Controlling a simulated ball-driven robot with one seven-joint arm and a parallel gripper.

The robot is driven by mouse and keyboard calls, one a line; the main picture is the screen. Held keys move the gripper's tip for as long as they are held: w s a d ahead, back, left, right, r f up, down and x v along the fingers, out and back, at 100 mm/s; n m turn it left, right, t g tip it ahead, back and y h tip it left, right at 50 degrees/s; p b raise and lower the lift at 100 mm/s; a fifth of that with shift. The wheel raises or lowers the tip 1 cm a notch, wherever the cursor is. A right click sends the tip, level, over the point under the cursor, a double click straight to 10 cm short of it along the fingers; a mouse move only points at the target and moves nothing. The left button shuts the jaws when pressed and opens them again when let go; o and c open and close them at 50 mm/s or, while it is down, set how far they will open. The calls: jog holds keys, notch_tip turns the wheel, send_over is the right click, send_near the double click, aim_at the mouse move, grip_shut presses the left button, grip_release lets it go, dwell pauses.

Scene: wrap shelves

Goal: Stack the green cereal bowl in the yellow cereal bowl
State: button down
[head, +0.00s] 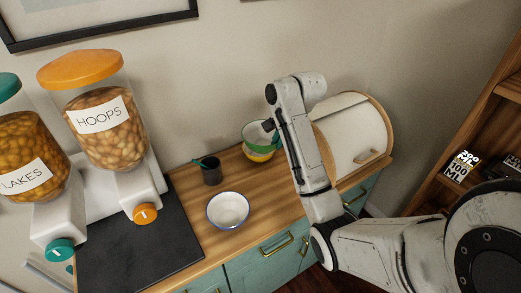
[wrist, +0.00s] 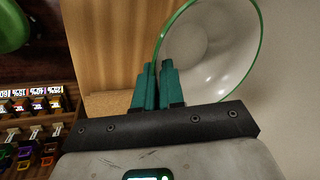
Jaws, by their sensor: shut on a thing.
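The green cereal bowl (head: 251,133), white inside with a green rim, is at the back of the wooden counter, tilted. The yellow cereal bowl (head: 259,158) shows just below it, mostly hidden by the green bowl. Whether the two touch, I cannot tell. My gripper (head: 268,125) is at the green bowl's right side. In the wrist view, my teal fingers (wrist: 156,70) are close together at the rim of the green bowl (wrist: 210,45), shut on it. The yellow bowl does not show in the wrist view.
A blue-rimmed white bowl (head: 228,210) stands nearer the front. A dark cup (head: 211,171) with a teal utensil is left of the stacked bowls. A bread box (head: 350,135) stands close behind my arm at right. Cereal dispensers (head: 105,125) fill the left.

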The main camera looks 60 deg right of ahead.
jog(key=w+d+f+b, duration=0.1)
jog(key=w+d+f, duration=0.1)
jog(key=d+f, duration=0.1)
jog(key=w+d+f+b, duration=0.2)
jog(key=d+f, duration=0.1)
jog(key=d, duration=0.1)
jog(key=w+d+f+b, duration=0.1)
jog(key=w+d+f, duration=0.2)
jog(key=d, duration=0.1)
jog(key=shift+f+b, duration=0.25)
jog(key=shift+b, duration=0.05)
notch_tip(320, 180, down, 3)
jog(key=shift+r+p, duration=0.1)
jog(key=shift+p, duration=0.4)
jog(key=shift+f, duration=0.2)
jog(key=shift+s+f, duration=0.1)
jog(key=shift+f, duration=0.5)
jog(key=c, duration=1.2)
grip_release()
jog(key=shift+a+f, duration=0.1)
jog(key=shift+f, duration=0.1)
jog(key=shift+c, duration=0.2)
jog(key=shift+r, duration=0.1)
